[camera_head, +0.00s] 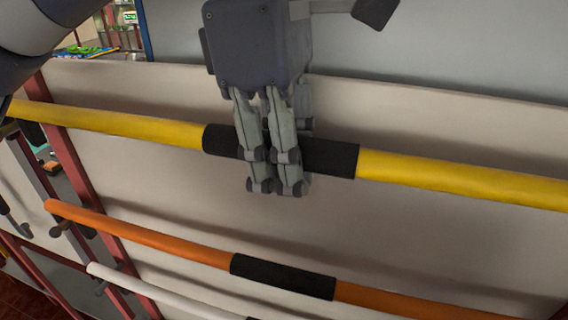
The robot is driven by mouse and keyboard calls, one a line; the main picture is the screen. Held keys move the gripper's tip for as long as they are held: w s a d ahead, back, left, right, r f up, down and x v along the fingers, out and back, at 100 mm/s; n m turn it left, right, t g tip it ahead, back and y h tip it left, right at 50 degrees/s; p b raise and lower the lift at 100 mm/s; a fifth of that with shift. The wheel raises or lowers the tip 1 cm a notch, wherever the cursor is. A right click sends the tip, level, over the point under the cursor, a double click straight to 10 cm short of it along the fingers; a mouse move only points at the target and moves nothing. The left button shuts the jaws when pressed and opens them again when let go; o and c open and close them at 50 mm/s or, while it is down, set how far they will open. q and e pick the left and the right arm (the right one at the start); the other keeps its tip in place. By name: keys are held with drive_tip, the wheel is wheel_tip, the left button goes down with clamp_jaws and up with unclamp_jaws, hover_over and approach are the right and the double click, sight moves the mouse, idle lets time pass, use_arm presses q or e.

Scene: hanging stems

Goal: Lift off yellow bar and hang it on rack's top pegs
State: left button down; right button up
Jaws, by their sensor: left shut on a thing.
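The yellow bar (455,178) runs across the head view from the upper left to the right edge, sloping down to the right. It has a black grip section (332,158) in its middle. My left gripper (275,187) comes down from above and is shut on this black section, its fingers covering part of it. The bar's left end is near a dark red rack post (68,140); whether it touches a peg there is not clear. The bar's right end is out of view. My right gripper is not in view.
An orange bar (140,238) with a black middle hangs below the yellow one, and a white bar (150,290) lies lower still. A pale panel (420,120) stands close behind the bars. Shelves with goods (122,28) show at the far upper left.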

use_arm(q)
drive_tip(key=shift+f, duration=0.15)
drive_tip(key=c, duration=1.2)
unclamp_jaws()
drive_tip(key=shift+c, duration=0.2)
